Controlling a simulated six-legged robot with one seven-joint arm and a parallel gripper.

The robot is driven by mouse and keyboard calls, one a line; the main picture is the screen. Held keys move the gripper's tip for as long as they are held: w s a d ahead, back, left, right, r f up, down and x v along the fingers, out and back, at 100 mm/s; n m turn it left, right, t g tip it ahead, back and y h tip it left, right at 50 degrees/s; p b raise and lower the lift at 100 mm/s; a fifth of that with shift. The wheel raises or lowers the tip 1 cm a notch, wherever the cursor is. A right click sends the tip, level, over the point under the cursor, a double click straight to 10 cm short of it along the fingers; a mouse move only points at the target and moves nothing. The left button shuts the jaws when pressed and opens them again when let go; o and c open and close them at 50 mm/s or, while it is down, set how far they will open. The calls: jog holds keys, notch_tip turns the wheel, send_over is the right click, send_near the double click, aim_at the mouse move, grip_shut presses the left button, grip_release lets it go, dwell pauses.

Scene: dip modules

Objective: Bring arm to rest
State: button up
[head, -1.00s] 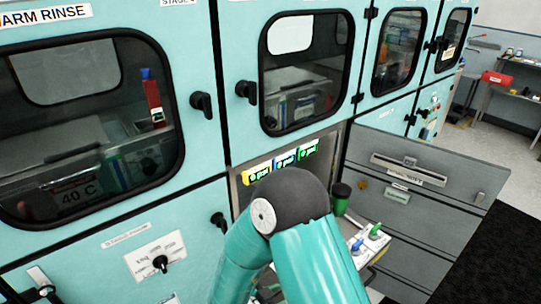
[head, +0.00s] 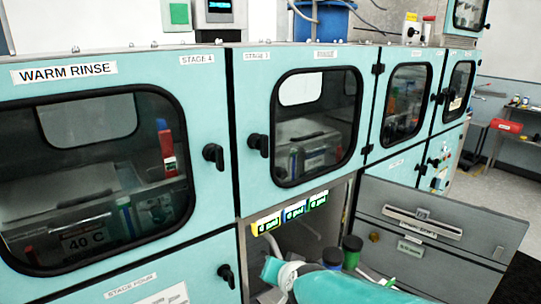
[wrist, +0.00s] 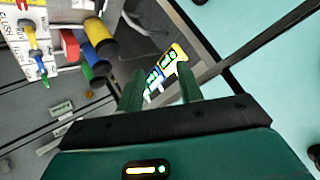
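My arm (head: 350,288) is folded low at the bottom edge of the head view, in front of the open lower bay of the teal cabinet (head: 235,190). My gripper cannot be made out in the head view. In the wrist view my gripper (wrist: 159,82) shows two dark green fingers standing apart. No object is held between them. Lit yellow, blue and green labels (wrist: 165,68) show in the gap, farther back.
Lit labels (head: 290,212) hang over the lower bay. Dark jars with green and blue bands (head: 351,251) stand near my arm. An open grey door panel (head: 440,220) is at right. Black door handles (head: 213,155) stick out. Floor is clear at far right.

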jog(key=s+d+r+n+g+h, duration=0.1)
jog(key=s+d+r+g, duration=0.1)
jog(key=s+d, duration=0.4)
jog(key=s+d+r+n+g+h, duration=0.1)
jog(key=s+d+r+n+g, duration=0.1)
jog(key=s+d, duration=0.5)
jog(key=s+r, duration=0.1)
jog(key=s, duration=0.4)
jog(key=shift+d+r+h, duration=0.2)
jog(key=shift+d+h, duration=0.1)
jog(key=shift+h, duration=0.1)
jog(key=shift+c, duration=0.5)
